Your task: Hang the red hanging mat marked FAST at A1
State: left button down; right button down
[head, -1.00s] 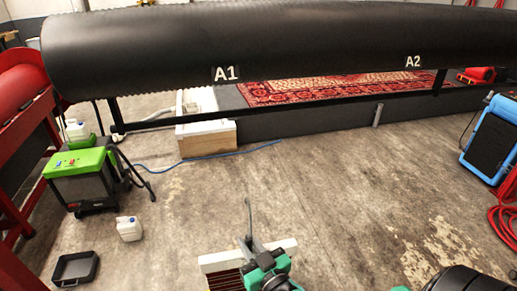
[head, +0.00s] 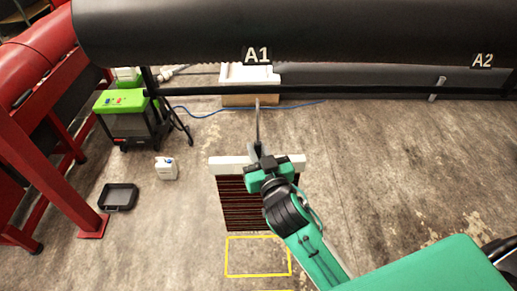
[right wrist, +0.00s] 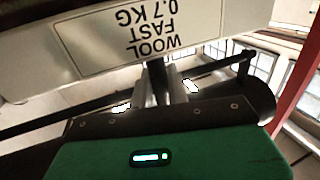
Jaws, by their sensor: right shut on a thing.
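The hanging mat (head: 243,205) has dark red stripes and hangs below a white top bar (head: 229,164). A thin grey hook stem (head: 257,125) rises from the bar. In the right wrist view the bar's label (right wrist: 130,35) reads WOOL FAST 0.7 KG, upside down. My right gripper (head: 260,158) is shut on the mat at the stem; its fingers (right wrist: 157,92) also show in the wrist view on either side of a dark rod. The white A1 sign (head: 257,55) is on the long black roller, beyond and above the hook in the picture. My left gripper is not in view.
The black roller (head: 350,32) spans the top, with a dark rail (head: 370,90) below it. The A2 sign (head: 482,61) is at right. A red frame (head: 50,165), green-topped machine (head: 122,105), white jug (head: 166,168) and black tray (head: 118,196) are left. Yellow floor lines (head: 258,275) lie below.

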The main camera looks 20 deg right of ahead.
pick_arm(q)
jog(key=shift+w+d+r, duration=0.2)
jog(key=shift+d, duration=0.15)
pick_arm(e)
jog(key=w+d, duration=0.2)
jog(key=w, duration=0.5)
jog(key=shift+w, duration=0.15)
pick_arm(q)
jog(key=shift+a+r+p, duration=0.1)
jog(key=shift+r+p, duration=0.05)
jog(key=shift+p, duration=0.2)
pick_arm(e)
jog(key=shift+w+d+r, duration=0.1)
jog(key=shift+w+d, duration=0.2)
jog(key=shift+w, duration=0.6)
jog(key=shift+w+d+f, duration=0.1)
jog(key=shift+w+d, duration=0.15)
jog(key=shift+w, duration=0.7)
jog(key=shift+w+d+r, duration=0.1)
jog(key=shift+w+d, duration=0.2)
jog(key=shift+w, duration=0.6)
jog(key=shift+f, duration=0.2)
